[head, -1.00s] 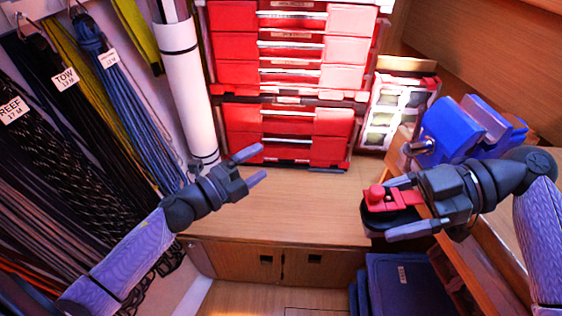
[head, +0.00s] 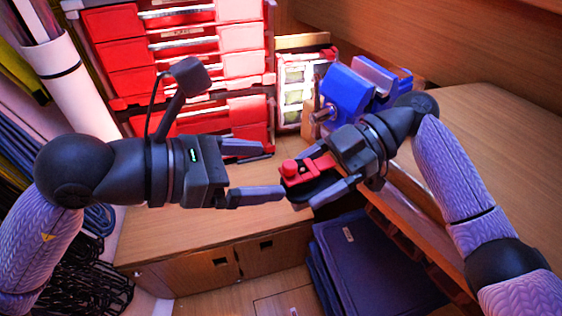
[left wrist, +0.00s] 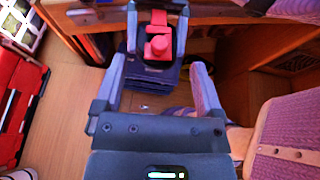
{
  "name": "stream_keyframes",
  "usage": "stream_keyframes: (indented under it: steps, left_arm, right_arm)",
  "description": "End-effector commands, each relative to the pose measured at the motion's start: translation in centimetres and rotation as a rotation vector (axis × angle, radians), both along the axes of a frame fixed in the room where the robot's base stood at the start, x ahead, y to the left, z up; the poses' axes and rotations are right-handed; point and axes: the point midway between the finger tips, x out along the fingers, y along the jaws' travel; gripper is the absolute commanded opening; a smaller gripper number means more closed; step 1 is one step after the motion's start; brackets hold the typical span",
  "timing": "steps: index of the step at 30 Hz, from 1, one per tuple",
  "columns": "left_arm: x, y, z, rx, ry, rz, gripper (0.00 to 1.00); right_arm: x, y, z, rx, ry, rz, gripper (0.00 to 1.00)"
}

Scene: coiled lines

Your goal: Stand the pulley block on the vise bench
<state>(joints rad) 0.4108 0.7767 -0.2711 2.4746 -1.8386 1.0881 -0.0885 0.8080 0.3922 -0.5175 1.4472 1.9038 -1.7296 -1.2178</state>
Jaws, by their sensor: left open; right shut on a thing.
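The pulley block (head: 307,170) is a red piece with a round red knob on a black body. My right gripper (head: 318,184) is shut on it and holds it in the air, short of the bench. My left gripper (head: 268,172) is open and empty, its fingertips pointing at the block's knob end from the left. In the left wrist view the block (left wrist: 158,46) shows ahead, roughly centred between the open left fingers. The vise bench (head: 490,125) is the wooden top at the right, with a blue vise (head: 348,95) at its far end. My right arm covers part of its near edge.
Red drawer cases (head: 115,62) and a light organiser (head: 293,90) stand at the back. A lower wooden counter (head: 160,220) lies under my left arm. Folded navy items (head: 365,255) are below the grippers. Coiled lines hang at the left. The bench top right of the vise is clear.

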Motion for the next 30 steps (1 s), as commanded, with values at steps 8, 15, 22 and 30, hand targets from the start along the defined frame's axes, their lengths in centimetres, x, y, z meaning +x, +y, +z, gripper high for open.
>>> stream_keyframes:
  steps: [8,15,22,30]
  left_arm:
    - [2.1,-4.3,-2.0,-0.005,0.006,0.002,0.88]
    - [2.4,-4.9,-2.3,-0.003,0.006,0.003,0.88]
    - [2.4,-4.9,-2.3,-0.003,0.005,0.002,0.61]
    - [2.4,-4.8,-2.3,-0.002,0.006,0.003,0.04]
  right_arm:
    - [0.0,0.0,0.1,0.001,0.0,0.0,0.0]
    - [0.0,0.0,0.1,0.001,0.0,0.0,0.0]
    - [0.0,0.0,0.1,0.001,0.0,0.0,0.0]
    - [0.0,0.0,0.1,0.003,-0.001,0.0,0.0]
